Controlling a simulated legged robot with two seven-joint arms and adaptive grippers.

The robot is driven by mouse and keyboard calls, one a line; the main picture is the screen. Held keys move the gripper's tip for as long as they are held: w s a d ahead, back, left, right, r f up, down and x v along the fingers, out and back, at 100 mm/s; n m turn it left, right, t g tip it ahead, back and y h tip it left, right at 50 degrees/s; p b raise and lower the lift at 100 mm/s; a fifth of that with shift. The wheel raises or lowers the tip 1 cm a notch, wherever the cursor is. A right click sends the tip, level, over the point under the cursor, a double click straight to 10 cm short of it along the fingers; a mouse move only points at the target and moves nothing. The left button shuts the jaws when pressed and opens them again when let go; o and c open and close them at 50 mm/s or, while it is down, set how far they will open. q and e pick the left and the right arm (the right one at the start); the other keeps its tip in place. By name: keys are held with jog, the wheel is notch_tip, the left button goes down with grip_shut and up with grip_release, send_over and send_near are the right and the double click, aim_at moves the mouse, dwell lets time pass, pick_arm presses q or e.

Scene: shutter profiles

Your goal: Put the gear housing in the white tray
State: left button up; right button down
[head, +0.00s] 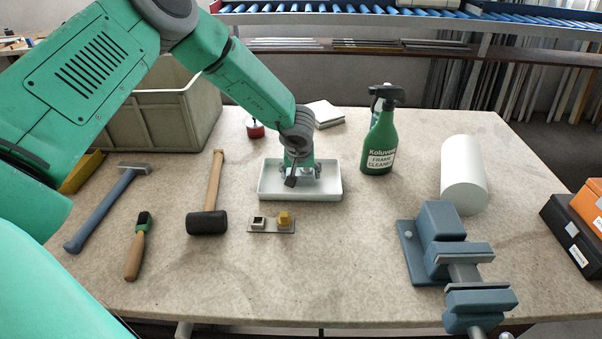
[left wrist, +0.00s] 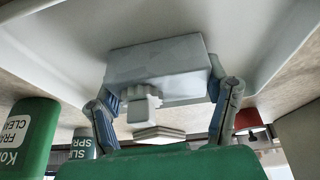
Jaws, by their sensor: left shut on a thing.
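The white tray (head: 330,190) stands on the middle of the bench in the head view. My left gripper (head: 300,174) points down inside its rim. In the left wrist view, my left gripper (left wrist: 163,92) is shut on a pale grey block with a small stub, which I take for the gear housing (left wrist: 150,62). A finger is on each side of it. The white tray (left wrist: 255,30) surrounds it there. In the head view the gripper mostly hides the housing. I cannot tell whether it touches the tray floor. My right gripper is out of view.
A green spray bottle (head: 380,140) stands right of the tray. A small plate with a yellow knob (head: 284,219) lies in front, a mallet (head: 207,221) to the left. A grey crate (head: 165,120) stands behind left, a blue vise (head: 440,245) front right. The bench's front middle is clear.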

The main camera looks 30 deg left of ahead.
pick_arm(q)
jog(key=o, duration=1.6)
jog(key=shift+s+a, duration=0.1)
jog(key=shift+a, duration=0.1)
jog(key=shift+o, duration=0.2)
jog(key=shift+d+r, duration=0.15)
jog(key=shift+d, duration=0.15)
jog(key=shift+d+r, duration=0.1)
jog(key=shift+r, duration=0.25)
jog(key=v, duration=1.1)
jog(key=shift+s+p, duration=0.15)
jog(key=shift+p, duration=0.25)
